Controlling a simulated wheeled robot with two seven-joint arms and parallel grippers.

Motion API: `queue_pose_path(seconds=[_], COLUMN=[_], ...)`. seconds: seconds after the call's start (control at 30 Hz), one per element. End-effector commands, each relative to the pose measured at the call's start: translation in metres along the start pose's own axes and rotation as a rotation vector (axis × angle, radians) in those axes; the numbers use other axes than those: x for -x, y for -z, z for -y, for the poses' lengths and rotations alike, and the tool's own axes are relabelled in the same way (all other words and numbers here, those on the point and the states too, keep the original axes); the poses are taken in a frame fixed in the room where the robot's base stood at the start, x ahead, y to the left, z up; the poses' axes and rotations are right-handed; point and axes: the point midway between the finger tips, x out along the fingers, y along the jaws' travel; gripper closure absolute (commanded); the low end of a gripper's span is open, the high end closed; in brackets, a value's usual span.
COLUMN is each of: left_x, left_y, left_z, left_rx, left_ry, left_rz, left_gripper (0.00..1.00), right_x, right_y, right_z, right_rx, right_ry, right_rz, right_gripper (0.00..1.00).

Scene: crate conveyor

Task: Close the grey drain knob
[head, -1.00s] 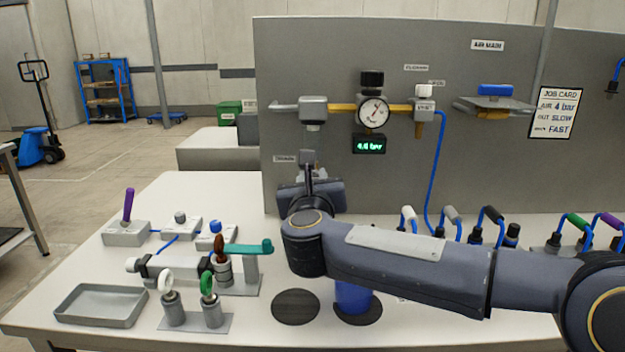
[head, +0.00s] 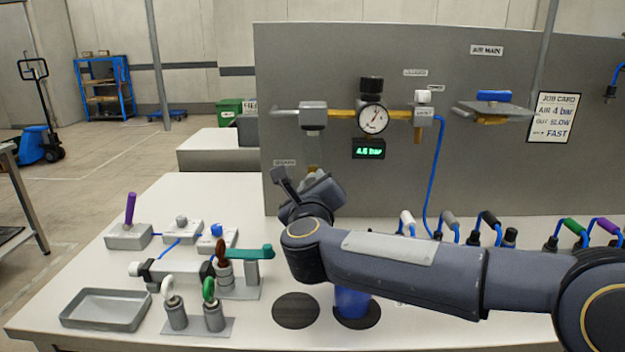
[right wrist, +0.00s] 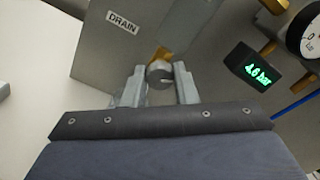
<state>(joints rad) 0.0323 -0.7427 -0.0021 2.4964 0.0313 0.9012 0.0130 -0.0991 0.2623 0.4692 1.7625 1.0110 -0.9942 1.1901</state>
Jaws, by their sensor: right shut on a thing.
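The grey drain knob (right wrist: 159,72) shows in the right wrist view between the two fingers of my right gripper (right wrist: 160,84), which is shut on it. A brass fitting sits just behind the knob, and the DRAIN label (right wrist: 123,22) is on the panel to its upper left. In the head view my right gripper (head: 312,182) is tilted below the grey filter unit (head: 313,115), and it and the wrist hide the knob. Whether the drain is open or closed cannot be told. My left gripper is not in view.
The gauge (head: 372,118) and the green 4.6 bar display (head: 369,149) are right of the filter unit. My right forearm crosses above the bench, over a blue cylinder (head: 352,302). Valves and an empty grey tray (head: 105,310) stand at left.

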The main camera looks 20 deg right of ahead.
Motion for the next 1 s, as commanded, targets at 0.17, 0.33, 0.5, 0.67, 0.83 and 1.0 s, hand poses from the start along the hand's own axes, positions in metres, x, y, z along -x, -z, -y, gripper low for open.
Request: queue_pose_path(seconds=[0.17,0.33,0.5,0.67,0.83,1.0], left_x=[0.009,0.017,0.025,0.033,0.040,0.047], left_y=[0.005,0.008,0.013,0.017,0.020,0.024], left_z=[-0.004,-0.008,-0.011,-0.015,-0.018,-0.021], left_rx=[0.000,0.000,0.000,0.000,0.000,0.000], left_ry=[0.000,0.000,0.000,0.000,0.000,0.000], left_rz=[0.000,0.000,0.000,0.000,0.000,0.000], left_gripper=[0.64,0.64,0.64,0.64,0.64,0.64], right_x=[0.001,0.000,0.000,0.001,0.001,0.001], right_y=[-0.002,-0.002,-0.002,-0.002,-0.002,-0.001], right_z=[0.000,0.001,0.001,0.000,0.001,0.000], right_rx=[0.169,0.331,0.492,0.645,0.795,0.923], right_ry=[-0.003,-0.002,-0.003,-0.004,-0.003,-0.003], right_rz=[-0.001,-0.001,-0.001,0.000,0.000,-0.001], right_gripper=[0.97,0.97,0.97,0.97,0.97,0.97])
